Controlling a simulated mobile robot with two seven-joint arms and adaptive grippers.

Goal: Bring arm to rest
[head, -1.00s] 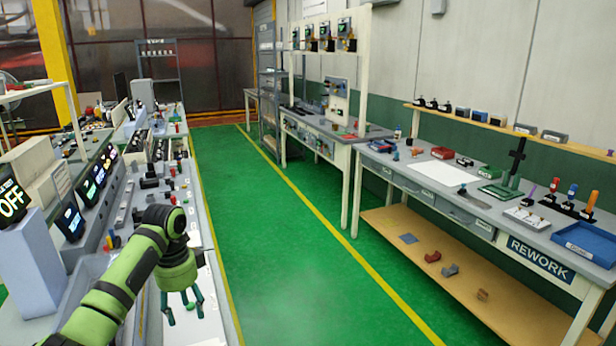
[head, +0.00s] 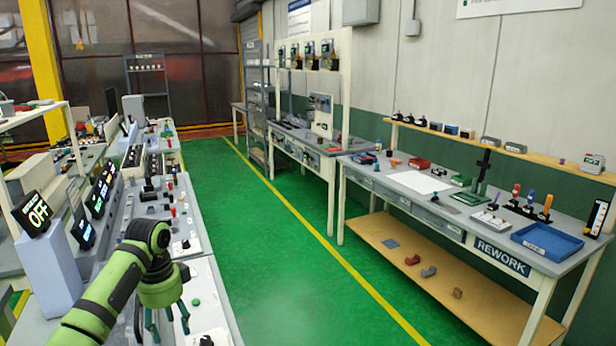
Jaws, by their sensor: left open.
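My left arm, green and black, comes in from the lower left in the head view. Its gripper (head: 169,322) points down over the near end of the left workbench (head: 208,275). The fingers are apart and I see nothing held between them. My right gripper is not in the view. No trim clip can be told for sure at this size.
A dark "OFF" display (head: 38,213) and several other screens stand left of my arm. A green floor aisle (head: 275,260) lies clear between the benches. At right is the rework bench (head: 400,180) with a blue tray (head: 547,242) and a lower wooden shelf (head: 440,265).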

